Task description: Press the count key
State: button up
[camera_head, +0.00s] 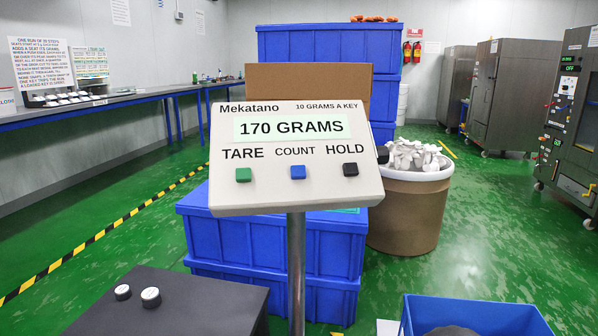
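The display (291,128) reads 170 GRAMS. The panel stands upright on a grey metal post (296,270). Nothing covers the three keys. My gripper is not in view.
Blue crates (230,240) stand behind the post. A brown drum (405,220) heaped with pale pieces is behind right. A dark surface (190,300) with two white-topped round pieces is front left; an open blue bin (480,318) is front right.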

aim_at(298, 172)
jog(key=u, duration=1.8)
jog(key=k+l, duration=0.2)
jog(key=k, duration=0.3)
jog(key=k+l, duration=0.25)
jog(key=k, duration=0.25)
